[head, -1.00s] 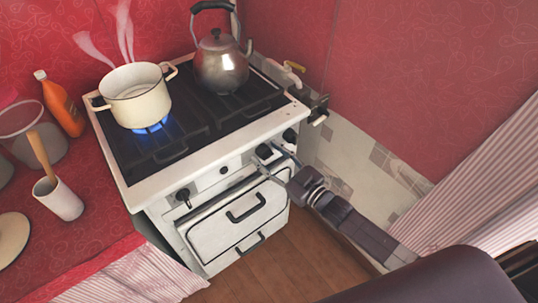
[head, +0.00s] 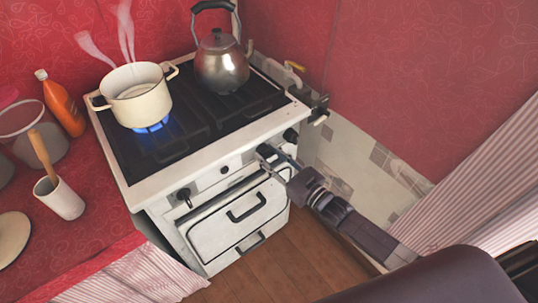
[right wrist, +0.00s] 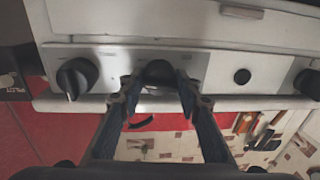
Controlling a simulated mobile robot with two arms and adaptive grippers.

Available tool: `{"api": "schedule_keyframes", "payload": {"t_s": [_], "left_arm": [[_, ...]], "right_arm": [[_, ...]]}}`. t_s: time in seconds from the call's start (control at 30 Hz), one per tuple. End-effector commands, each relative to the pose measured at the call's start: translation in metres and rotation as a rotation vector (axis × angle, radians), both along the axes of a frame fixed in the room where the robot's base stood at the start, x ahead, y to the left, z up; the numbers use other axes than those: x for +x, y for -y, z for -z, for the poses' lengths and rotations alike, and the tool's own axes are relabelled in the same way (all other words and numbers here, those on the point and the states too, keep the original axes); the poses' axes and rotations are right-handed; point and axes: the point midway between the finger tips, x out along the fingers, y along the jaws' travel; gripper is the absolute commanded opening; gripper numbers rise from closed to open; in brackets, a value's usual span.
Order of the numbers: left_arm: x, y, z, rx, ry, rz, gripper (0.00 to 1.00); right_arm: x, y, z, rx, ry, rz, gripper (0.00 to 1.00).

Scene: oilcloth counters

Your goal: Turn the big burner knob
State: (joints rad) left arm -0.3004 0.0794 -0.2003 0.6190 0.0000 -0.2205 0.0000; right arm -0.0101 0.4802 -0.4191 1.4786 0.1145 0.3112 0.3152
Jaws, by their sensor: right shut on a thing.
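The stove (head: 165,180) has a white front panel with several dark knobs. My right gripper (head: 270,156) is at the burner knob (head: 264,150) right of the panel's middle. In the right wrist view this knob (right wrist: 160,72) sits between the two fingers (right wrist: 160,88), which are shut on it from both sides. Another dark knob (right wrist: 76,78) is left of it there, and is the far right knob (head: 290,134) in the head view. The left knob (head: 184,195) stands free. My left gripper is not in view.
A cream pot (head: 136,96) steams over a blue flame, and a metal kettle (head: 222,65) stands behind it to the right. Below the panel is the oven door (head: 225,222) with a dark handle. An orange bottle (head: 60,103) and a utensil cup (head: 60,198) stand on the left counter.

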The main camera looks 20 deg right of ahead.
Motion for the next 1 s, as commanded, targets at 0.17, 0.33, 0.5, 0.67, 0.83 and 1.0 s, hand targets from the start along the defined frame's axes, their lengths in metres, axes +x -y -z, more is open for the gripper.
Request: {"api": "schedule_keyframes", "payload": {"t_s": [0.17,0.33,0.5,0.67,0.83,1.0], "left_arm": [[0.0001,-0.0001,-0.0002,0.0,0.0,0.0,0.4],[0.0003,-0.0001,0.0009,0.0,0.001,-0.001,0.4],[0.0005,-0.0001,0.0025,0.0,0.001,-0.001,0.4],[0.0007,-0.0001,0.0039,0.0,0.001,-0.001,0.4],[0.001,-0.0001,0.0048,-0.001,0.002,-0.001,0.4],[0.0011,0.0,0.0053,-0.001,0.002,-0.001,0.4]], "right_arm": [[0.0008,0.0011,-0.0002,0.135,-0.047,0.001,0.07],[0.001,0.0013,0.0003,0.274,-0.098,0.001,0.07],[0.0009,0.0014,0.0011,0.399,-0.143,0.001,0.07],[0.0008,0.0015,0.0012,0.493,-0.177,0.002,0.07],[0.0006,0.0013,0.0013,0.562,-0.203,0.002,0.07],[0.0005,0.0012,0.0014,0.601,-0.217,0.001,0.07]]}}
